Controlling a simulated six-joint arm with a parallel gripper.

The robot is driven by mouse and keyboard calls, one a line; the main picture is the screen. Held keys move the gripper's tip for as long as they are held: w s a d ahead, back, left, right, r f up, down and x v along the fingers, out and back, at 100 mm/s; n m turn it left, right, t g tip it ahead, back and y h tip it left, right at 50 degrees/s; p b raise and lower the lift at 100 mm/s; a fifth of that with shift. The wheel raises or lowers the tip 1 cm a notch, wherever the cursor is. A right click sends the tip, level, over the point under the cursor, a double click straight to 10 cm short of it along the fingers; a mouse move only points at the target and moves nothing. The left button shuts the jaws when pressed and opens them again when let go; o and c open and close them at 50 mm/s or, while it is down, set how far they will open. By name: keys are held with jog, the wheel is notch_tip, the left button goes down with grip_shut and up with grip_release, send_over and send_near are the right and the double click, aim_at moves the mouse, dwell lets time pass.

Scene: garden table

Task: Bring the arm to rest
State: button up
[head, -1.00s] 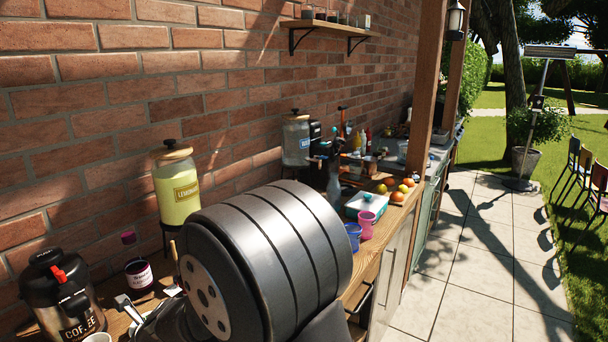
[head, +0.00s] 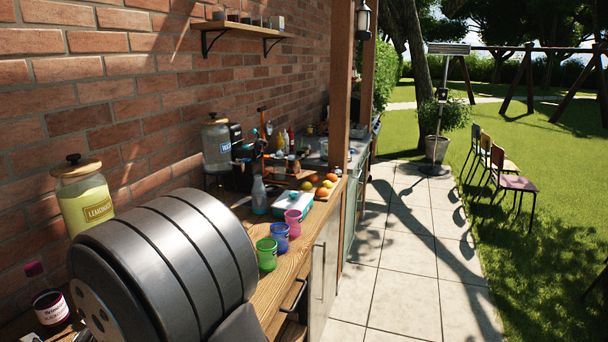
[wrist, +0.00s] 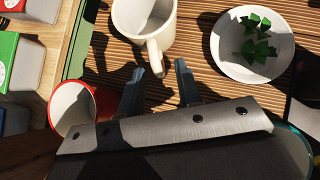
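My gripper (wrist: 161,82) shows in the wrist view with its two dark fingers apart and nothing clasped between them. A white mug (wrist: 138,18) stands just ahead of the fingertips, its handle pointing toward the gap between them. I cannot tell whether the fingers touch it. In the head view a large grey joint of my arm fills the lower left, and my gripper is out of sight there.
A white bowl (wrist: 252,68) with green pieces and a red cup (wrist: 75,107) flank my gripper. The wooden counter (head: 292,262) holds a lemonade dispenser (head: 86,200), a dark jar (head: 51,309) and green (head: 267,258), blue (head: 280,237) and pink (head: 293,222) cups. The paved path is clear.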

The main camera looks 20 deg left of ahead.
jog(key=v, duration=1)
jog(key=x, duration=1.2)
jog(key=shift+f, duration=0.15)
jog(key=shift+a+r, duration=0.15)
jog(key=shift+r, duration=0.2)
jog(key=r, duration=0.1)
jog(key=d+r, duration=0.1)
jog(key=r, duration=0.1)
jog(key=shift+w, duration=0.15)
jog(key=shift+w+d, duration=1.9)
jog(key=shift+d, duration=2.55)
jog(key=shift+w+d, duration=1.9)
jog(key=shift+d, duration=2.55)
jog(key=shift+w+d, duration=1.9)
jog(key=shift+d, duration=2.55)
